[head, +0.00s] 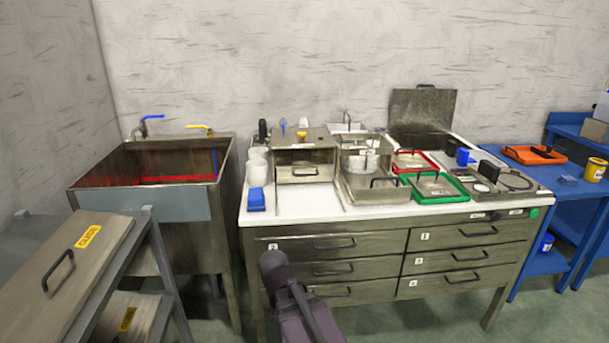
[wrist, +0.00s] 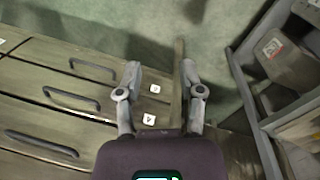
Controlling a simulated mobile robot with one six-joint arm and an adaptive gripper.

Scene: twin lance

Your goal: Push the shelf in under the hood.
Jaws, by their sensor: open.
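A steel hood-like box (head: 357,142) stands on the white counter, with white pots (head: 359,163) under it. A steel shelf or tray (head: 372,194) with a dark handle (head: 384,182) sticks out in front of it, toward me. To its left is a similar steel box (head: 304,157) with a handled front panel. I cannot tell for sure which one the task means. My gripper (wrist: 160,67) is open and empty in the wrist view, above the drawer fronts and floor, away from both boxes. In the head view my arm shows low in front of the counter; its fingers are not clear.
Red (head: 414,158) and green (head: 434,187) trays lie right of the shelf. A blue block (head: 256,199) and white cups (head: 258,160) stand at the counter's left. A sink (head: 142,205) and a grey rack (head: 163,270) are on the left. The front middle counter is clear.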

